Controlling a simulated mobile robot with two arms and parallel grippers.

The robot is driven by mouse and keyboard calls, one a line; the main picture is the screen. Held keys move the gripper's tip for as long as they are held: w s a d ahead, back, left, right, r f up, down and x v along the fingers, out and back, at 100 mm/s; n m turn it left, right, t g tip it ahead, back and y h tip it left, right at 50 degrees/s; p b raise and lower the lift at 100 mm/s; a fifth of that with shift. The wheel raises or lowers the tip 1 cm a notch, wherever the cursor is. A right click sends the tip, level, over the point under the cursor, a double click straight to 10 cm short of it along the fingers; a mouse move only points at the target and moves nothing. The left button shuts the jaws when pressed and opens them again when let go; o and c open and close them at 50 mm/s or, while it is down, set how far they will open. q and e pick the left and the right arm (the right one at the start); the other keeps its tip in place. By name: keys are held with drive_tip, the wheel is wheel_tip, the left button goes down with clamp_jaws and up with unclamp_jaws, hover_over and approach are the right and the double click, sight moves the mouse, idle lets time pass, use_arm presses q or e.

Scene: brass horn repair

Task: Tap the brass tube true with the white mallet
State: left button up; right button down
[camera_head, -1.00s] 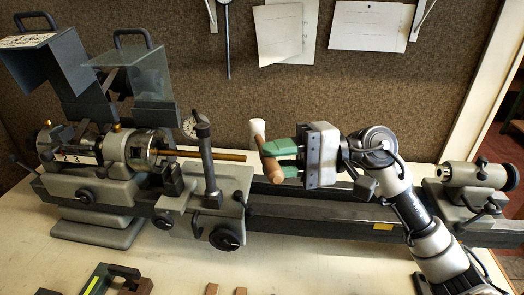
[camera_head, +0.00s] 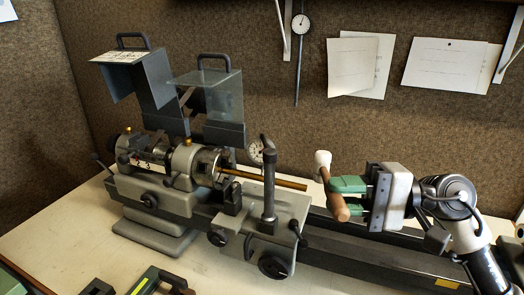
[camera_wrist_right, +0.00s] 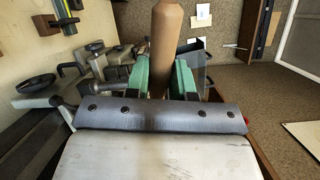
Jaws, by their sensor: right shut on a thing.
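The brass tube (camera_head: 268,181) is held at its left end in the lathe chuck (camera_head: 210,167) and extends right past the upright post of the dial gauge. The white mallet has a pale head (camera_head: 322,161) and a brown wooden handle (camera_head: 333,196). My right gripper (camera_head: 342,196) is shut on the handle with its green fingers. The head is up, just right of the tube's free end and apart from it in the picture. In the right wrist view the handle (camera_wrist_right: 167,45) stands between the green fingers (camera_wrist_right: 162,78); the mallet head is not visible there. My left gripper is not in view.
The dial gauge (camera_head: 257,150) and its post (camera_head: 269,190) stand close to the tube. Raised guards (camera_head: 215,105) are above the headstock. The lathe bed (camera_head: 375,250) runs right under my right arm. Dark and green-edged blocks (camera_head: 150,280) lie at the front.

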drive_tip(key=shift+r, duration=0.1)
drive_tip(key=w+p, duration=0.1)
drive_tip(key=w+a+r+p, duration=0.1)
drive_tip(key=w, duration=0.1)
drive_tip(key=w+a+f+p, duration=0.1)
drive_tip(key=w+f, duration=0.2)
drive_tip(key=f, duration=0.2)
drive_tip(key=shift+w+a+p, duration=0.25)
drive_tip(key=shift+a+p, duration=0.1)
drive_tip(key=shift+p, duration=0.05)
drive_tip(key=shift+f, duration=0.1)
idle(0.5)
drive_tip(key=shift+f+b, duration=0.7)
drive_tip(key=shift+b, duration=0.35)
